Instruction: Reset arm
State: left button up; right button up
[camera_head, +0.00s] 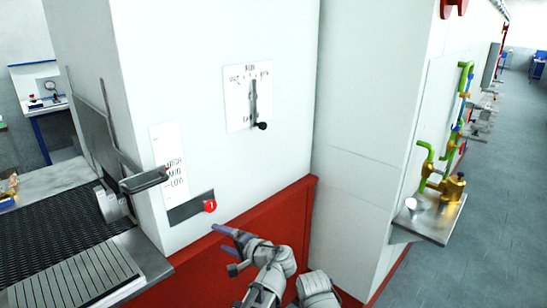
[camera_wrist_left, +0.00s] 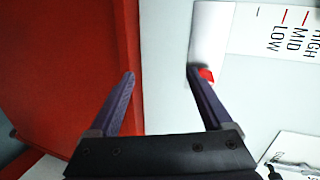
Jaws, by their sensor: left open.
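My left gripper (camera_head: 224,246) is in front of the white machine wall, low and near the red base panel, with its purple fingers pointing toward the wall. It is open, with nothing between the fingers (camera_wrist_left: 161,75) in the left wrist view. A red tag marked 1 (camera_head: 210,206) is on a dark plate above and left of the gripper. In the left wrist view the red tag (camera_wrist_left: 206,74) shows beside the right fingertip; whether they touch I cannot tell. My right gripper is not in view.
A lever handle (camera_head: 146,180) sticks out beside a HIGH, MID, LOW label (camera_head: 172,172). A panel (camera_head: 236,101) carries a vertical lever with a black knob (camera_head: 262,126). The mesh belt (camera_head: 55,232) lies left.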

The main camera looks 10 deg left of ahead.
pick_arm(q)
jog(key=s+d+f+n+g+h+p, duration=0.1)
jog(key=s+d+f+g+h, duration=0.3)
jog(key=s, duration=0.5)
jog(key=s+d+f+n+g+h+p, duration=0.1)
jog(key=s+d+f+g+h, duration=0.3)
jog(key=s+d+f+h, duration=0.3)
jog(key=s+d+f, duration=0.2)
jog(key=s+d, duration=0.1)
jog(key=d, duration=0.1)
jog(key=shift+g+p, duration=0.3)
jog(key=shift+p, duration=0.05)
